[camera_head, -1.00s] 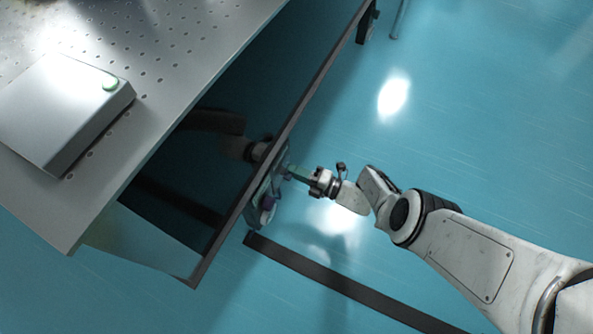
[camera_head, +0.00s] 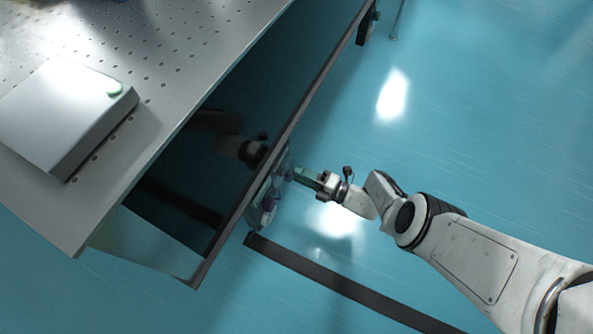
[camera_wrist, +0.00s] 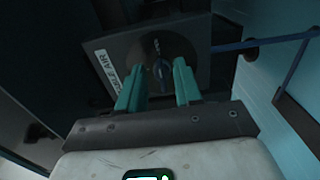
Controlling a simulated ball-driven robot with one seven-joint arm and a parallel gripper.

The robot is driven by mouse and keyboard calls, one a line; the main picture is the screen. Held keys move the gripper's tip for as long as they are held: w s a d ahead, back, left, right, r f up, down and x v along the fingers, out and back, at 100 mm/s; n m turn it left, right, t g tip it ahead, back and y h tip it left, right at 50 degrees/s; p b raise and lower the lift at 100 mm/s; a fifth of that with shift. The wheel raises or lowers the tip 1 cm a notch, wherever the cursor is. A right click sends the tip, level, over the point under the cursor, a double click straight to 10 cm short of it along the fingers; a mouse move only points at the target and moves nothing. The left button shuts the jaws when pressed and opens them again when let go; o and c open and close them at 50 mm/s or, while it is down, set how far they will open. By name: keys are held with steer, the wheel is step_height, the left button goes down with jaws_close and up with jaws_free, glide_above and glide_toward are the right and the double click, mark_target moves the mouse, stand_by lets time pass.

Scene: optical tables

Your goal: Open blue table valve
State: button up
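The valve panel (camera_wrist: 190,48) fills the upper middle of the wrist view, a dark grey plate with a white label (camera_wrist: 106,68) on which "AIR" can be read. The valve handle (camera_wrist: 162,68) is dark with a bluish tint and lies roughly upright in that picture, within a round dark dial. My gripper (camera_wrist: 155,75) is open, its two green fingers apart with the handle seen between and beyond their tips. The handle is too small to make out there.
The optical table (camera_head: 160,75) with a grey box (camera_head: 60,115) stands at the left. Its dark side (camera_head: 300,95) runs along the gripper. A blue hose (camera_wrist: 262,42) leads right from the panel. Open blue floor (camera_head: 480,110) lies to the right.

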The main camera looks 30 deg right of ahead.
steer(key=p+v, duration=0.1)
steer(key=v, duration=0.7)
steer(key=shift+s, duration=0.15)
steer(key=shift+d, duration=0.1)
